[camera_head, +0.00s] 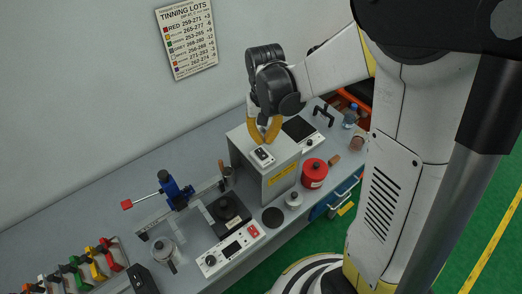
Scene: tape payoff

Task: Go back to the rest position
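My gripper (265,139) has yellow fingers and points down from my raised arm. It appears over the grey box-shaped cabinet (285,187) with a yellow label, near the small white and black switch unit (262,156) on its top. The fingertips look close together, but I cannot tell whether they meet. I see nothing clearly held between them. The height of the fingertips above the switch unit is hard to judge from this one view.
The grey bench (110,205) holds a blue vise (177,190), a black device with a white control panel (232,250), a red pot (313,173) and a metal canister (165,250). A sign (187,38) hangs on the wall. Green floor lies to the right.

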